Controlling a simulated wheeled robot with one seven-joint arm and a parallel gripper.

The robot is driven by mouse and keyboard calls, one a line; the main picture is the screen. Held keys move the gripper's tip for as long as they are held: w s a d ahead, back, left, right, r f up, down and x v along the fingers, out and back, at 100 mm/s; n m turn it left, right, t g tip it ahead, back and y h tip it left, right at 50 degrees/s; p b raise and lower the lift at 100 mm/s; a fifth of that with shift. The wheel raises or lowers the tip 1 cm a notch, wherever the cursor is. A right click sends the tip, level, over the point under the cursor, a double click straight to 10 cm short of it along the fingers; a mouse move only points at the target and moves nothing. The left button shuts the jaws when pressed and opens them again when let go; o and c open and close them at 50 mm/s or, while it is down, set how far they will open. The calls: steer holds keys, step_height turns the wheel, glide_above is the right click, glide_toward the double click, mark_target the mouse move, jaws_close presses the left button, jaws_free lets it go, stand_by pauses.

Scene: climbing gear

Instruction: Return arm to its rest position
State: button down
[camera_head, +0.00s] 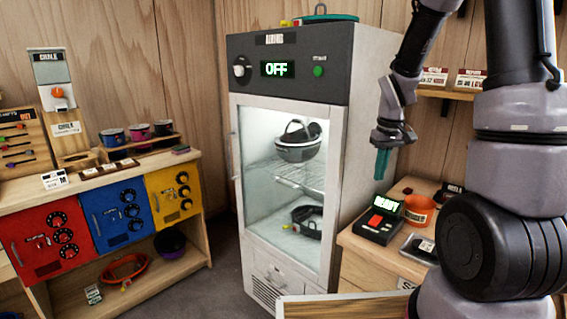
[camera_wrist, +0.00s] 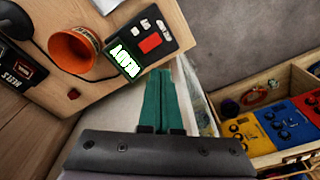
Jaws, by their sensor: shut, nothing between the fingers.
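My gripper (camera_head: 382,162) hangs fingers-down from my raised arm, to the right of the drying cabinet and above the small wooden counter. Its green fingers also show in the wrist view (camera_wrist: 163,105), side by side and closed with nothing between them. In the wrist view the fingers lie in front of the counter's edge, near the black device with the lit "READY" display. My arm runs up the right side of the head view and covers part of the counter and the wall.
The cabinet (camera_head: 290,67) reads "OFF"; its glass door is shut, with a helmet (camera_head: 297,146) and a harness (camera_head: 305,220) inside. The counter (camera_head: 365,248) holds the "READY" device (camera_head: 377,227) and an orange cup (camera_head: 419,211). Left stands a bench (camera_head: 205,215) with red, blue and yellow boxes.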

steer(key=s+a+r+m+t+y, duration=0.1)
steer(key=s+a+r+m+t, duration=0.1)
steer(key=s+r, duration=0.7)
steer(key=s+a+r+m+t, duration=0.3)
steer(key=s+r, duration=0.5)
steer(key=r, duration=0.5)
steer(key=shift+s+r+m+t+y, duration=0.2)
steer(key=shift+s+m+t+y, duration=0.15)
steer(key=shift+m+t+y, duration=0.05)
